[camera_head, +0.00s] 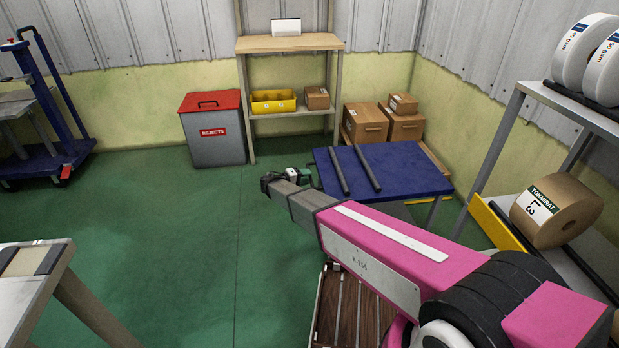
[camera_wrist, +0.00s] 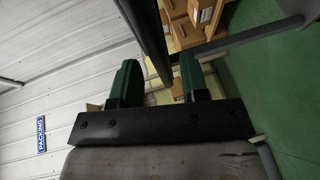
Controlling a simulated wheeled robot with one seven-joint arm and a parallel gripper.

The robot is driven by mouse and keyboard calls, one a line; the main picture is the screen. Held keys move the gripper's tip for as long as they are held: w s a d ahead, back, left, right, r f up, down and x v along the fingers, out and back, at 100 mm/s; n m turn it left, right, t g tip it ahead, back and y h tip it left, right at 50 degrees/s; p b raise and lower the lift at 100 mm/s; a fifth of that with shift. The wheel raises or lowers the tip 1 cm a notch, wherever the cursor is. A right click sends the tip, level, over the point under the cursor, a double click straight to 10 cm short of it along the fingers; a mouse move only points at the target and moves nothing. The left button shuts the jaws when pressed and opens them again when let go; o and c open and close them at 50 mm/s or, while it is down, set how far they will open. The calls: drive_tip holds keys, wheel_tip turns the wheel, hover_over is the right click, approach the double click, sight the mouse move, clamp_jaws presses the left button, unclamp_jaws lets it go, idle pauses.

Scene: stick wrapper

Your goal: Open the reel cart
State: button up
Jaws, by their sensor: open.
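A low blue-topped stand (camera_head: 405,165) with two dark parallel bars (camera_head: 352,170) across it is at the centre right in the head view. It could be the reel cart, but I cannot tell for sure; no door or lid shows on it. My gripper (camera_head: 305,176) is at the stand's left edge, with my pink arm reaching from the lower right. In the wrist view, my gripper (camera_wrist: 158,62) has its two green fingers apart. A dark edge (camera_wrist: 150,40) runs between or beyond them; I cannot tell if it touches. Nothing is visibly held.
A blue wheeled trolley (camera_head: 55,140) stands at the far left. A grey bin with a red lid (camera_head: 212,128) and a wooden shelf (camera_head: 290,43) stand at the back. Boxes (camera_head: 365,123) sit behind the stand. A reel rack (camera_head: 495,145) is at right. Green floor is clear at centre left.

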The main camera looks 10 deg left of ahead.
drive_tip(key=v, duration=0.8)
drive_tip(key=shift+a, duration=0.1)
